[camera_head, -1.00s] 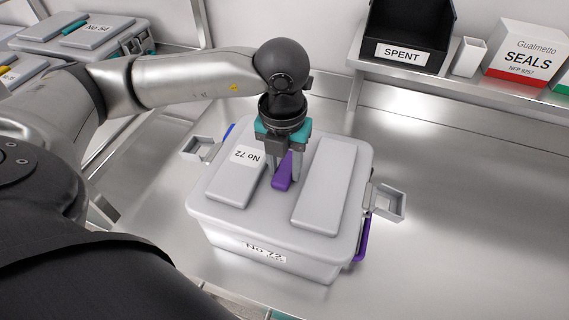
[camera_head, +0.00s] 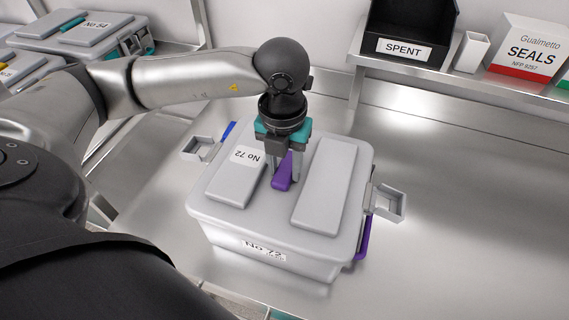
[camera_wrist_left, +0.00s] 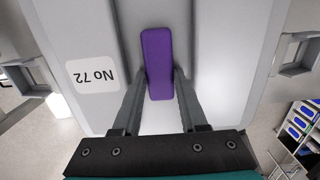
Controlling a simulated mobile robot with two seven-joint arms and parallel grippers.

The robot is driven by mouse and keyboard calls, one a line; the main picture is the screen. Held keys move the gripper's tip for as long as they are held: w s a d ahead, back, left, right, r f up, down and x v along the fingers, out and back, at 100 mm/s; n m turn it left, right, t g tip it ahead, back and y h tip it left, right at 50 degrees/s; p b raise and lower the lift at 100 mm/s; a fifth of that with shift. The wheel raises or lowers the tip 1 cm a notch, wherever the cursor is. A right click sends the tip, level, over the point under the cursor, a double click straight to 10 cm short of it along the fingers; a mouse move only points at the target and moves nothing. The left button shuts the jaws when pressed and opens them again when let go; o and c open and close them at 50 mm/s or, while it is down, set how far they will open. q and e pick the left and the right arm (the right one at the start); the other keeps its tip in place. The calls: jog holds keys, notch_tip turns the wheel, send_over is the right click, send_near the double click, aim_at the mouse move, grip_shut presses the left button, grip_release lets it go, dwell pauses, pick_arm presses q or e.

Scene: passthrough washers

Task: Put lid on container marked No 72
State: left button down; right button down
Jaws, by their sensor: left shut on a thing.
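The grey lid (camera_head: 230,200), labelled No 72, lies over the top of the grey container (camera_head: 300,262), whose front label also reads No 72. Whether the lid is fully seated cannot be told. My left gripper (camera_head: 282,180) points down at the lid's middle, shut on the lid's purple handle (camera_head: 285,166). The handle (camera_wrist_left: 157,62) also shows between the fingers in the left wrist view. Two grey side latches, left (camera_head: 197,148) and right (camera_head: 390,202), stick outward from the container. My right gripper is not in view.
A black SPENT bin (camera_head: 408,30), a small white cup (camera_head: 471,52) and a SEALS box (camera_head: 527,48) stand on the raised back shelf. A closed No 54 container (camera_head: 95,32) is at upper left. The metal counter is clear on the right.

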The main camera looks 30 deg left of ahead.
pick_arm(q)
jog(key=shift+c, duration=0.4)
grip_release()
jog(key=shift+r+p, duration=2.3)
jog(key=shift+r, duration=1.3)
jog(key=shift+f, duration=0.1)
grip_shut()
jog(key=shift+f, duration=0.2)
